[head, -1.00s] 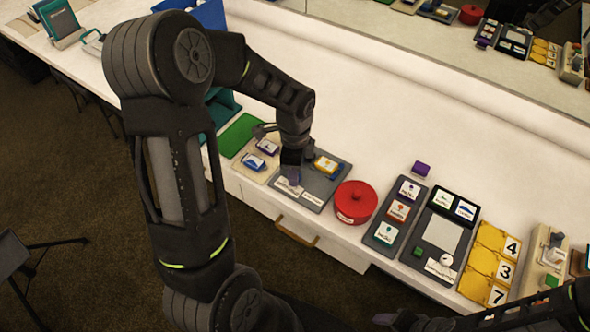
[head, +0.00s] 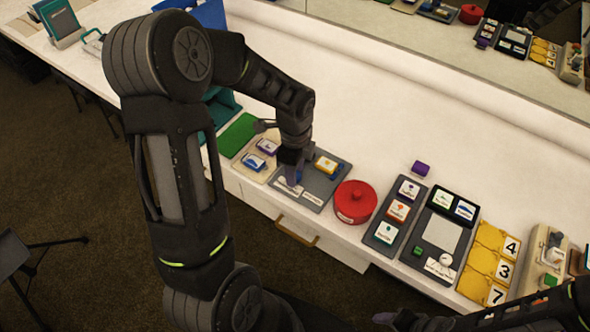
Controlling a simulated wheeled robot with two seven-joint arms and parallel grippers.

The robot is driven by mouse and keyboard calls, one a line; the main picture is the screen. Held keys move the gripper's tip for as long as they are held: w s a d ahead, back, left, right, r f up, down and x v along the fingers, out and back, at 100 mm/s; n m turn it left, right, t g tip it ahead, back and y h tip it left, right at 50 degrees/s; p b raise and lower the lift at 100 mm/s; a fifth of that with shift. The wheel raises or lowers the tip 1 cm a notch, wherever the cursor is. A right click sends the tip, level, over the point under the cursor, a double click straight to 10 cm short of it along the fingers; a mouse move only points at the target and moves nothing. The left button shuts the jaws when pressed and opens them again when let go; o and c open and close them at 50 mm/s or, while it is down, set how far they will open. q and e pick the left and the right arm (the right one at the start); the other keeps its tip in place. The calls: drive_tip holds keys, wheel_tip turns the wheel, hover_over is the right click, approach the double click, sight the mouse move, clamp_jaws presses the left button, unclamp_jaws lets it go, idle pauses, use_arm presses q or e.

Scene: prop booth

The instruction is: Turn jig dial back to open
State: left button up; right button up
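I cannot make out for certain which part is the jig dial. A beige fixture (head: 537,276) with pale upright parts and a small green spot stands at the far right of the bench; it may be the jig, and my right arm partly covers it. A round white knob-like part (head: 446,260) is on the dark panel (head: 424,262) left of the yellow tiles. My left gripper (head: 291,180) points down at a grey tray (head: 333,190), with something purple at its tips; its finger gap is unclear.
A red lidded pot (head: 355,202) stands right of the grey tray. A dark card strip (head: 385,232), a purple block (head: 420,168) and yellow number tiles (head: 483,272) lie further right. The white bench behind them is clear, up to a mirror (head: 440,60).

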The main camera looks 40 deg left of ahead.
use_arm(q)
drive_tip(key=shift+o, duration=1)
drive_tip(key=shift+r, duration=0.1)
wheel_tip(320, 180, up, 8)
drive_tip(key=shift+s+f, duration=0.1)
drive_tip(key=shift+f, duration=0.1)
